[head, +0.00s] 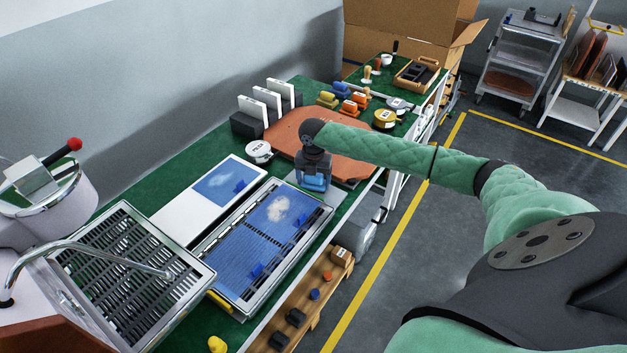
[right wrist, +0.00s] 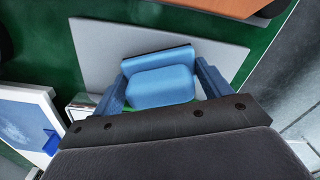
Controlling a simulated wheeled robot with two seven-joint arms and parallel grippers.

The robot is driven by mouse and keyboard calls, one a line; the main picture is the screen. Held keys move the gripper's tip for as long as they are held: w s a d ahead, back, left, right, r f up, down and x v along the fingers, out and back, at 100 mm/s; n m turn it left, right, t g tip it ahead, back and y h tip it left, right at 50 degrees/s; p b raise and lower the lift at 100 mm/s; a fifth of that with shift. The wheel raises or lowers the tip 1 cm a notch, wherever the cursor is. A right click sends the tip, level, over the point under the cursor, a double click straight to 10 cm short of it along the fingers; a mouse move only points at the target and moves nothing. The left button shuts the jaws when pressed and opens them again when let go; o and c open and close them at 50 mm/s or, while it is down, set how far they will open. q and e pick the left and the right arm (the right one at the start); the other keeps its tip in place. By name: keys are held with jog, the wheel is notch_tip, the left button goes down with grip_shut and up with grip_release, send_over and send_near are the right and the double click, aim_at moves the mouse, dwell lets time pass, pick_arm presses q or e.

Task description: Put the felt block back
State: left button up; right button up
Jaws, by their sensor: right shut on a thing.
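The felt block appears as a blue, soft-edged block (right wrist: 160,88) between the two blue fingers of my right gripper (right wrist: 163,80) in the right wrist view. The gripper is shut on it, with a finger at each side. In the head view my right gripper (head: 314,174) points down at the near edge of the brown board, and the blue block (head: 314,184) shows low between its fingers. A flat grey plate (right wrist: 105,50) lies below the block in the right wrist view. I cannot tell whether block and plate touch. My left gripper is not in view.
A steel-framed tray with a blue mat (head: 238,250) and a white panel (head: 190,205) lie left of the gripper.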

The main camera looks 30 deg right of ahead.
jog(key=shift+f, duration=0.1)
jog(key=o, duration=0.9)
jog(key=shift+r, duration=0.4)
notch_tip(320, 180, up, 10)
jog(key=b, duration=0.3)
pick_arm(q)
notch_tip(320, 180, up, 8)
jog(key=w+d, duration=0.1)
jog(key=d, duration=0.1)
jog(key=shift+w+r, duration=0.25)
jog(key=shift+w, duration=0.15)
pick_arm(e)
jog(key=shift+r, duration=0.7)
